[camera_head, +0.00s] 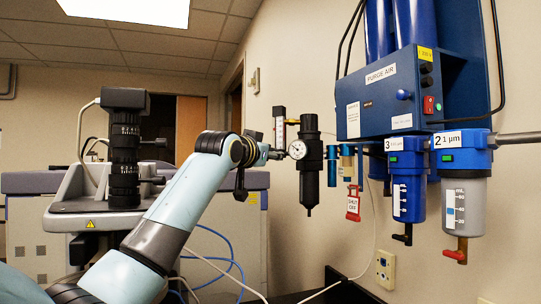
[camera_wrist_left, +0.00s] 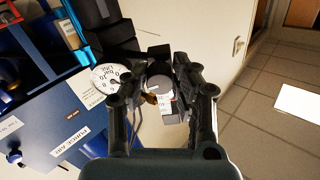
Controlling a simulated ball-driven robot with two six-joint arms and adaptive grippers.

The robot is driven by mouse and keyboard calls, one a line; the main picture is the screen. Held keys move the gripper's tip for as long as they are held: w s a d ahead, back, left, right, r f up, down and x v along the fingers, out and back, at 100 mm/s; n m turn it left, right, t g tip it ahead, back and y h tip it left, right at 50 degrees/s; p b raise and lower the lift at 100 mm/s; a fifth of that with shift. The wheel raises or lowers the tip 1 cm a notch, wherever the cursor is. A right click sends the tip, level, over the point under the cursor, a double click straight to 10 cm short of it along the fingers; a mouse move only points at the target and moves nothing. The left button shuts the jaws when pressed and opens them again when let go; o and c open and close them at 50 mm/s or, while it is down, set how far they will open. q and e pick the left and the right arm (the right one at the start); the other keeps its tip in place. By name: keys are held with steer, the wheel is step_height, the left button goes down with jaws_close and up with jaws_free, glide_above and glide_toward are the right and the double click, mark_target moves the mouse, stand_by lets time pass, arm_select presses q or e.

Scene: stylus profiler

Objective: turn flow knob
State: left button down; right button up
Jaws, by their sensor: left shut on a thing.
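The flow meter (camera_head: 279,120) is a narrow upright tube with a red and white scale on the wall, left of the black regulator. My left gripper (camera_head: 272,153) reaches its lower end, where the flow knob is hidden behind the fingers in the head view. In the left wrist view, my left gripper (camera_wrist_left: 160,82) has its two dark fingers on either side of a round grey knob (camera_wrist_left: 158,88), shut on it. A small scaled block of the meter (camera_wrist_left: 174,110) shows just below the knob. My right gripper is in neither view.
A white pressure gauge (camera_head: 298,149) on the black regulator (camera_head: 310,165) sits close to the left gripper's right. Farther right are a red shut-off tag (camera_head: 353,203), the blue purge air panel (camera_head: 385,100) and filter bowls (camera_head: 408,190). A black optical column (camera_head: 124,150) stands at left.

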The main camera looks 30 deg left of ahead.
arm_select(q)
steer(key=m, duration=1.3)
steer(key=shift+a+m, duration=0.1)
steer(key=shift+m, duration=0.3)
steer(key=m, duration=1.2)
steer(key=shift+m, duration=0.3)
steer(key=c, duration=1.1)
jaws_free()
steer(key=shift+r, duration=0.1)
steer(key=s, duration=1.2)
steer(key=shift+d, duration=0.4)
